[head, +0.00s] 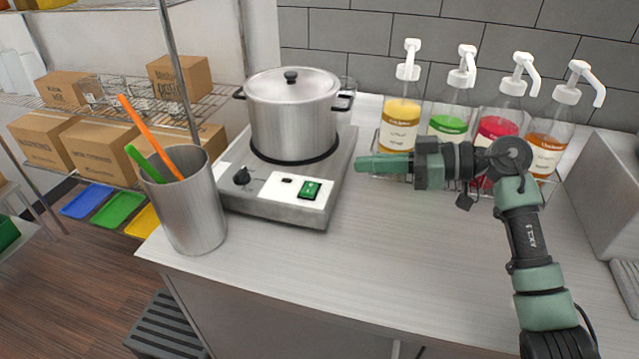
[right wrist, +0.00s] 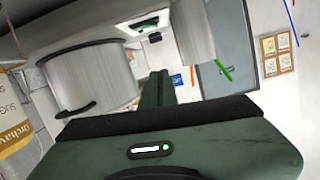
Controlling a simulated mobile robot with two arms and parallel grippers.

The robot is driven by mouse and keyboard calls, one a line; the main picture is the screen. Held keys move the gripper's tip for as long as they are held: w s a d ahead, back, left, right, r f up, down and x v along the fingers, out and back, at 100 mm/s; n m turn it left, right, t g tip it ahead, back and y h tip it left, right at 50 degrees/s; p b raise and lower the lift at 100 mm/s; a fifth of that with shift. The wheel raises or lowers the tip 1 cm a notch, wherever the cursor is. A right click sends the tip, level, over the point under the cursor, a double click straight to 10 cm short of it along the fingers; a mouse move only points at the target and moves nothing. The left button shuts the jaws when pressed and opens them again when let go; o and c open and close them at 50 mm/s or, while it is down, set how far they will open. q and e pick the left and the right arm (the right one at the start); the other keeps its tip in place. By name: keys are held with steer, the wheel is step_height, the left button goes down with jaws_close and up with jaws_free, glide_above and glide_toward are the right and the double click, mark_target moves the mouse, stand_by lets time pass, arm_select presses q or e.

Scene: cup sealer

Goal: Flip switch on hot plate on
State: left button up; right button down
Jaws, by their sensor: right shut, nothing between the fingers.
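The hot plate (head: 285,205) is a silver box on the counter, with a white front panel. On the panel are a green rocker switch (head: 310,190), a small dark element and a black knob (head: 241,176). I cannot tell the switch's position. A lidded steel pot (head: 292,118) stands on the burner. My right gripper (head: 362,164) is shut and empty, just right of the hot plate and apart from the switch, pointing left. In the right wrist view its fingers (right wrist: 158,88) are together, with the pot (right wrist: 88,78) and the switch (right wrist: 155,37) beyond. My left gripper is out of view.
A steel cup (head: 190,215) with an orange and a green stick stands left of the hot plate. Several syrup pump bottles (head: 400,125) stand in a rack behind my right gripper. The counter (head: 380,260) in front is clear. Shelves with boxes (head: 100,150) are at left.

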steer(key=shift+d+f, duration=0.15)
steer(key=p, duration=0.2)
glide_above(320, 199)
steer(key=shift+w+f, duration=0.25)
steer(key=shift+f, duration=0.8)
steer(key=f, duration=0.3)
steer(key=shift+s+f, duration=0.2)
steer(key=shift+f, duration=0.05)
steer(key=shift+f+p, duration=0.3)
steer(key=shift+f, duration=0.05)
